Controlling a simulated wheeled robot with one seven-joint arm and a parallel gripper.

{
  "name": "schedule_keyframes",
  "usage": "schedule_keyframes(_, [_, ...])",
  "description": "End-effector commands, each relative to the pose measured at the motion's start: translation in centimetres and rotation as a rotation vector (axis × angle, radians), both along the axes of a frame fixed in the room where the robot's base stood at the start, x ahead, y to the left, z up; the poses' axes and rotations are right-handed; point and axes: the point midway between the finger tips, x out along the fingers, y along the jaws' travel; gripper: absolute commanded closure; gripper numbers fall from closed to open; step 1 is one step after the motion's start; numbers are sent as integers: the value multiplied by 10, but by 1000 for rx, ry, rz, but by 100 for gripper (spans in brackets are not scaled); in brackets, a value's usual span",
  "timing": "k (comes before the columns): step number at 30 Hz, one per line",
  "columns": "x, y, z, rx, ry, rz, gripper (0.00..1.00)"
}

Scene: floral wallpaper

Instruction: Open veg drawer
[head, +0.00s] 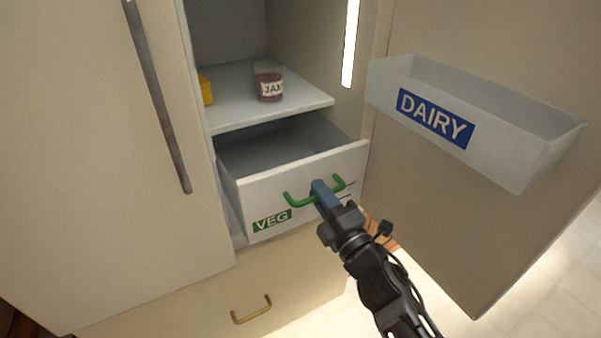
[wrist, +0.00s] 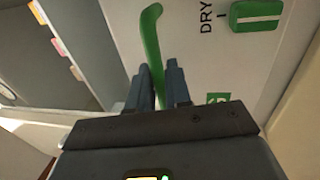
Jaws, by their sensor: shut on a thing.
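The veg drawer (head: 300,172) is a pale box with a green VEG label (head: 272,220) on its front, under the fridge shelf. It stands partly pulled out, and its inside shows empty where visible. Its green handle (head: 300,201) crosses the front. My gripper (head: 322,192) is shut on this handle near its middle. In the wrist view the green handle (wrist: 151,50) passes between the two fingers of my gripper (wrist: 160,85). The fingers hide part of the handle.
A white shelf (head: 235,110) above the drawer holds a jam jar (head: 269,87) and a yellow thing (head: 206,90). The fridge door with a DAIRY bin (head: 500,150) stands open at right. A lower drawer has a brass handle (head: 252,312). A closed door panel (head: 80,150) is at left.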

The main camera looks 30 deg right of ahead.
Motion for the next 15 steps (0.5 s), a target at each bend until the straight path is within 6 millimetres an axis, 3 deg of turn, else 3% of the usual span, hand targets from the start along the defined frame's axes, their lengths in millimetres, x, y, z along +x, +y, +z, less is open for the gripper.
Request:
schedule_keyframes(1, [-17, 0, -3, 0, 4, -1, 100])
schedule_keyframes(6, [-56, 0, -3, 0, 4, -1, 100])
schedule_keyframes(15, [-91, 0, -2, -1, 2, -1, 100])
